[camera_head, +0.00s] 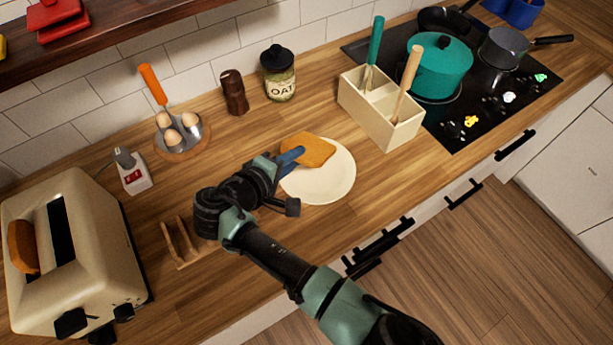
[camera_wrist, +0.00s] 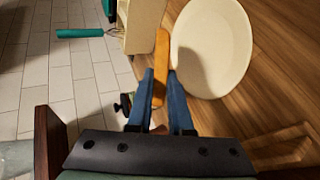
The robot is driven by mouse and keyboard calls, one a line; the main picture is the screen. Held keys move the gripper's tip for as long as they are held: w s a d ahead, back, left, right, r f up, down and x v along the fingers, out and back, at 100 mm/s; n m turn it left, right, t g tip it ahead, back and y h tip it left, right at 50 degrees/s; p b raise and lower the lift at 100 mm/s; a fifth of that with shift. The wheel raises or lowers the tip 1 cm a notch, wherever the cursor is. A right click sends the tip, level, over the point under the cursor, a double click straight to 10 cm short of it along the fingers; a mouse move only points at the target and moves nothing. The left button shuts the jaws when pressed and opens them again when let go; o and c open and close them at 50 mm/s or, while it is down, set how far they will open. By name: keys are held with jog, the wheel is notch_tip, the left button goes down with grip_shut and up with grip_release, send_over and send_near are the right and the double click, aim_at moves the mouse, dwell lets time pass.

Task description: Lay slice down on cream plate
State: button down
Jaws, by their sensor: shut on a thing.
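A golden-brown slice of bread (camera_head: 308,150) is held in my gripper (camera_head: 292,157), whose blue fingers are shut on its near end. In the head view the slice is over the upper left part of the cream plate (camera_head: 335,183). In the wrist view the slice (camera_wrist: 162,60) shows edge-on between the blue fingers (camera_wrist: 160,92), with the round cream plate (camera_wrist: 212,75) beside it to the right. The plate is bare, with a shadow on it. I cannot tell the exact gap between slice and plate.
A toaster (camera_head: 85,250) with another slice (camera_head: 23,247) stands at the left. A wooden rack (camera_head: 178,243) is left of my arm. A utensil box (camera_head: 380,117) stands right of the plate, and an oat jar (camera_head: 278,75) and pepper mill (camera_head: 234,93) behind.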

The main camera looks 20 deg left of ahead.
notch_tip(320, 180, down, 6)
jog(key=b, duration=0.3)
jog(key=shift+b, duration=0.4)
jog(key=shift+r, duration=0.1)
jog(key=c, duration=1)
grip_release()
jog(key=p+v, duration=0.6)
jog(key=v, duration=0.2)
jog(key=shift+r, duration=0.1)
